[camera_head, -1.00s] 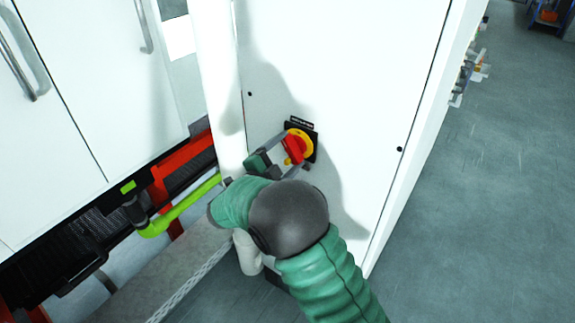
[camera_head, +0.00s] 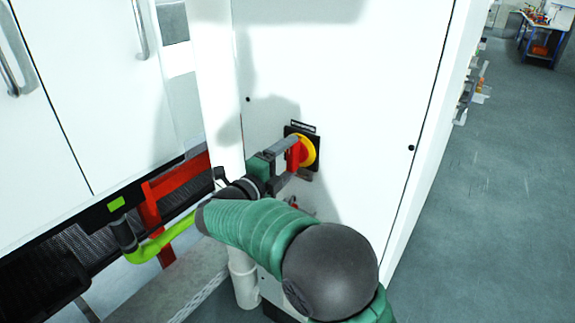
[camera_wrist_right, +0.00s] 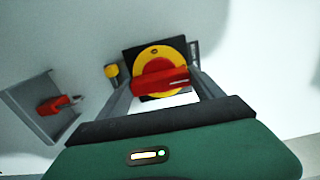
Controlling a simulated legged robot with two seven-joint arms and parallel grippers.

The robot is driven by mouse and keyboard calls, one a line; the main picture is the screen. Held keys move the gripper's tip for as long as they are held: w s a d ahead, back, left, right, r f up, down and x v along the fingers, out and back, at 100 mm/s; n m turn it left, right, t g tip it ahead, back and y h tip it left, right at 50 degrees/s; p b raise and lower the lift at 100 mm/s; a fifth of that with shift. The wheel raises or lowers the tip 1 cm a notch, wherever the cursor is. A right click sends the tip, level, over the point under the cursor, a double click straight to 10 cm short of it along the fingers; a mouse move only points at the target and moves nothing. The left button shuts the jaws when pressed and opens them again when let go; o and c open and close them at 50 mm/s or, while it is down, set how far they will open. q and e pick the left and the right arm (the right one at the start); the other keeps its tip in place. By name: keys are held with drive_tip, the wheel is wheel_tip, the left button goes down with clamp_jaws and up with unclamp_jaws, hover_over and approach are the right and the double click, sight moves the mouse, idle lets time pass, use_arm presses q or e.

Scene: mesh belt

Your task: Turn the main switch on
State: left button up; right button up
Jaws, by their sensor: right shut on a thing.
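The main switch (camera_head: 309,151) is a red handle on a yellow disc with a black square plate, mounted on the white cabinet door. My right gripper (camera_head: 289,155) is at the switch, its fingers on the red handle. In the right wrist view the handle (camera_wrist_right: 160,82) lies almost level between the two fingertips of the gripper (camera_wrist_right: 161,88), across the yellow disc (camera_wrist_right: 146,55). The fingers and wrist partly hide the switch in the head view. My left gripper is not in view.
A white pipe (camera_head: 216,100) runs along the cabinet's left edge. A lime-green tube (camera_head: 160,243) and red frame (camera_head: 178,182) are further left. Open floor (camera_head: 490,210) is right.

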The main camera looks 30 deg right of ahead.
drive_tip(key=shift+f, duration=0.2)
drive_tip(key=o, duration=1.4)
drive_tip(key=shift+c, duration=0.2)
drive_tip(key=shift+r, duration=0.1)
drive_tip(key=v, duration=1.7)
drive_tip(key=shift+w+d, duration=0.1)
drive_tip(key=shift+w, duration=0.1)
